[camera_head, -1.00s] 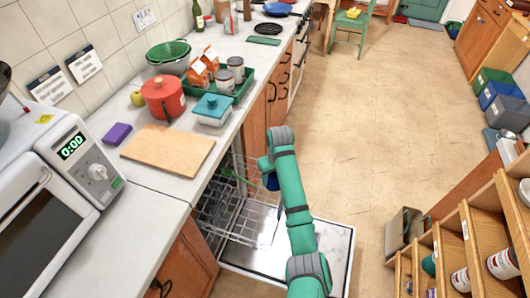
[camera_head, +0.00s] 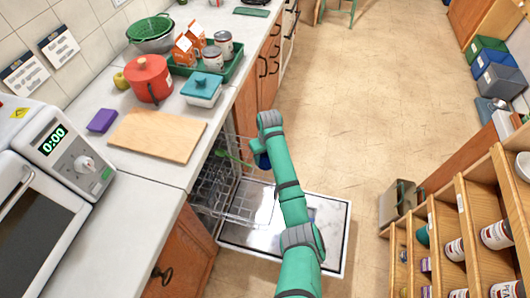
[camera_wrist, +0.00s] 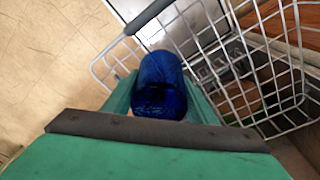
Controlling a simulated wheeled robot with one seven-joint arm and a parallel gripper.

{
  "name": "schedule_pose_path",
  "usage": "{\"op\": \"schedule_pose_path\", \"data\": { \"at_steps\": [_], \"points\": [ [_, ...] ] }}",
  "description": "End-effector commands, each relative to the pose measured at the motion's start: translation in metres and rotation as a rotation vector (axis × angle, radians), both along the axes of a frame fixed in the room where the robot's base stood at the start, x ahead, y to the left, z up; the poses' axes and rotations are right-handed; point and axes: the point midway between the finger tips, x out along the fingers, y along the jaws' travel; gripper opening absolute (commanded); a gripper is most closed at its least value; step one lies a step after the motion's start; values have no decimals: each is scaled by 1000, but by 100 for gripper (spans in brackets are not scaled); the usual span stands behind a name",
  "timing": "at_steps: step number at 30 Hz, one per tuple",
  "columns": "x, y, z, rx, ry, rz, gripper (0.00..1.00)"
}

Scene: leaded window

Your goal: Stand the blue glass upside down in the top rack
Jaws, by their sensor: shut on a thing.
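The blue glass (camera_wrist: 160,84) is held between the fingers of my gripper (camera_wrist: 160,98) in the wrist view. In the head view only a bit of the blue glass (camera_head: 263,161) shows beside my gripper (camera_head: 259,151); my arm hides the rest. Which way its mouth faces I cannot tell. The white wire top rack (camera_head: 232,205) is pulled out of the dishwasher over its lowered door. My gripper is at the rack's right edge; the rack's wires (camera_wrist: 215,38) show beyond and to the right of the glass in the wrist view.
The open dishwasher door (camera_head: 325,225) lies low under the rack. A green utensil (camera_head: 232,158) lies in the rack. The counter edge with a cutting board (camera_head: 158,136) is to the left.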

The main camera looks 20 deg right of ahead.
Motion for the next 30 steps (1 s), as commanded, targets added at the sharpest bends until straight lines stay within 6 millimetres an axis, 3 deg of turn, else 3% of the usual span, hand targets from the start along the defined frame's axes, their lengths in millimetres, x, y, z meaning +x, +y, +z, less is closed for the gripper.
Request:
{"op": "schedule_pose_path", "data": {
  "at_steps": [15, 30],
  "points": [
    [0, 1, -43, 0, 1, 2, 19],
    [0, 1, -48, 0, 0, 1, 19]
  ]
}}
